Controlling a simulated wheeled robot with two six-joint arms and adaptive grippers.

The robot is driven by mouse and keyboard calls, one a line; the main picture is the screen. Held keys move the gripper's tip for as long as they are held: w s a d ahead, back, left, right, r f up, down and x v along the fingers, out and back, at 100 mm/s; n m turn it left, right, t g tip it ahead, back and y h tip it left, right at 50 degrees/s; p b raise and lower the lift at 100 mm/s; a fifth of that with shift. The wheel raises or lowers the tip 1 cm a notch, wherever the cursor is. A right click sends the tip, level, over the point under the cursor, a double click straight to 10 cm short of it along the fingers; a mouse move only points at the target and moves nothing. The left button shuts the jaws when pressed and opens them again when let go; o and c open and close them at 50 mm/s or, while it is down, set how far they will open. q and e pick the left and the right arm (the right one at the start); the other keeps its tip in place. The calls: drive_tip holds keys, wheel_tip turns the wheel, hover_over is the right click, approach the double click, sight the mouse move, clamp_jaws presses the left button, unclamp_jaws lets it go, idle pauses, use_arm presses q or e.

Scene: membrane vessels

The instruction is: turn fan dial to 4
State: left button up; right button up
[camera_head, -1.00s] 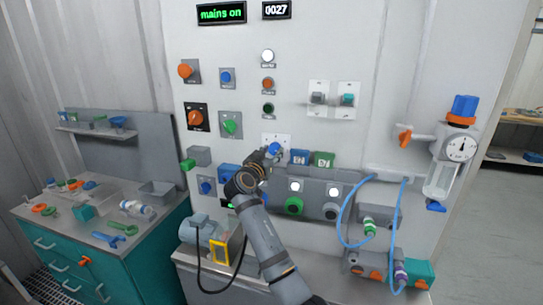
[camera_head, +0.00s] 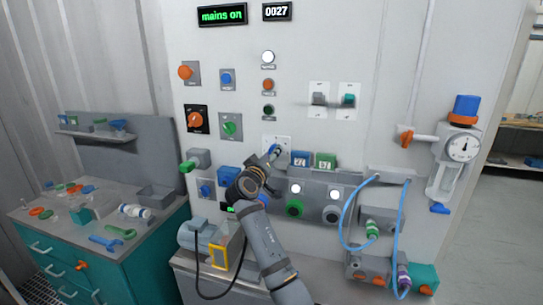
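A blue dial (camera_head: 274,148) sits on a white square plate (camera_head: 284,141) in the middle of the panel, which I take to be the fan dial. Its markings are too small to read. One arm of mine comes in from the bottom, right of centre, and I take it as my right. Its gripper (camera_head: 270,157) is at the dial, with the fingertips at or very close to it. The gripper and wrist hide part of the dial, and I cannot tell whether the fingers are closed on it. My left gripper is not in view.
A grey box with white lamps and a green knob (camera_head: 295,207) is below. An orange rotary switch (camera_head: 195,119) and green knob (camera_head: 230,127) are up left. Blue hoses hang right.

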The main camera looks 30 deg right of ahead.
drive_tip(key=shift+f, duration=0.1)
idle(0.3)
drive_tip(key=o, duration=1.2)
drive_tip(key=shift+a, duration=0.1)
drive_tip(key=v, duration=0.7)
drive_tip(key=shift+s+a, duration=0.15)
drive_tip(key=shift+f, duration=0.1)
